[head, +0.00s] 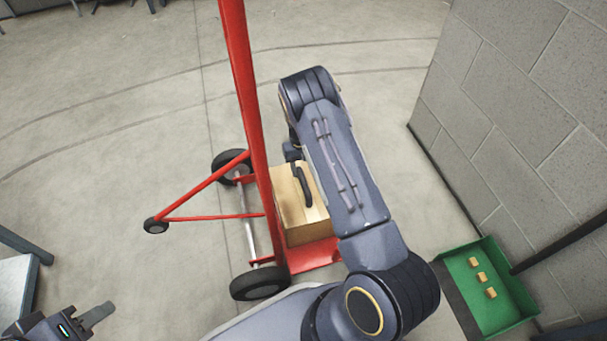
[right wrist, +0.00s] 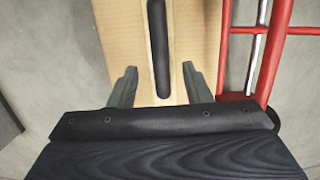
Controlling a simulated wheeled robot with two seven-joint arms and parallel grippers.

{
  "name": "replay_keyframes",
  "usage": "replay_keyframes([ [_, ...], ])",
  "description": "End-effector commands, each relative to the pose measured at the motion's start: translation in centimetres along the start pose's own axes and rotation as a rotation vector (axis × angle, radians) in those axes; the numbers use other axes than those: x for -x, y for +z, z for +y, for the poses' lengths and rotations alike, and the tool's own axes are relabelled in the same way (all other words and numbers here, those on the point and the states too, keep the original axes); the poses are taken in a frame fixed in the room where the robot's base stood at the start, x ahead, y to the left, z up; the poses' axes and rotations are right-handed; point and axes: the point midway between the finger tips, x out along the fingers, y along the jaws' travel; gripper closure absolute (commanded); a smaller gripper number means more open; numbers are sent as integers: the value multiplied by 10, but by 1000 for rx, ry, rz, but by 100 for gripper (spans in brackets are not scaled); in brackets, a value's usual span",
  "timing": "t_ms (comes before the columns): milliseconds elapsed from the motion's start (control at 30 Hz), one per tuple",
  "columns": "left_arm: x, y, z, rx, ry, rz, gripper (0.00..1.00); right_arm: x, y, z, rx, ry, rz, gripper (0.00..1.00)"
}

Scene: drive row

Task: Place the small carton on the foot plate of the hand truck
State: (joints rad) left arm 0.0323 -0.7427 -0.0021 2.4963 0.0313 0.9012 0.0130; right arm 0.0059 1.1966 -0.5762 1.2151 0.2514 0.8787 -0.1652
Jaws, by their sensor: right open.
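The small carton (head: 295,222) is a tan box with a paler strip and a black bar, perhaps a handle, on top. It appears to rest on the red foot plate (head: 315,256) of the hand truck (head: 245,100), beside the red upright; its underside is hidden. In the right wrist view the carton (right wrist: 120,30) lies beyond my right gripper (right wrist: 159,84), whose two fingers are spread either side of the black bar without touching it. My right forearm hides part of the carton in the head view. My left gripper (head: 97,316) is at the lower left, away from the carton, only partly in frame.
A green tray (head: 465,253) with several small yellow blocks lies at the right by a grey block wall (head: 510,110). The hand truck has black wheels (head: 260,283) and a red side brace. A table corner (head: 18,280) shows at left. Floor left of the truck is clear.

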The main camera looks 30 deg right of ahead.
Motion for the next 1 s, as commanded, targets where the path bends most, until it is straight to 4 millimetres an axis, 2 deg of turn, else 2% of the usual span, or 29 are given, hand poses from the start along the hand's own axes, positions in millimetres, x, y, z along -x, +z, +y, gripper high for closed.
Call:
replay_keyframes([
  [33, 7, -4, 3, 0, 0, 0, 64, 16, 0, 0, 0, -1, 1, 56],
  [100, 11, -6, 5, 0, 0, 0, 64, 28, 0, 0, -1, -2, 2, 56],
  [400, 17, -9, 8, 0, 0, 0, 64, 61, 2, 0, -8, -12, 7, 56],
  [467, 17, -9, 8, 0, 0, 0, 64, 76, 6, 1, -22, -35, 20, 56],
  [567, 17, -9, 8, 0, 0, 0, 64, 117, 20, 3, -54, -99, 54, 56],
  [667, 17, -8, 8, 0, 0, 0, 64, 168, 48, 1, -79, -186, 99, 56],
  [800, 17, -8, 8, 0, 0, 0, 64, 234, 100, -6, -82, -299, 171, 56],
  [867, 17, -8, 8, 0, 0, 0, 64, 257, 126, -10, -72, -340, 205, 56],
  [1000, 17, -8, 8, 0, 0, 0, 64, 300, 192, -20, -33, -413, 291, 56],
])
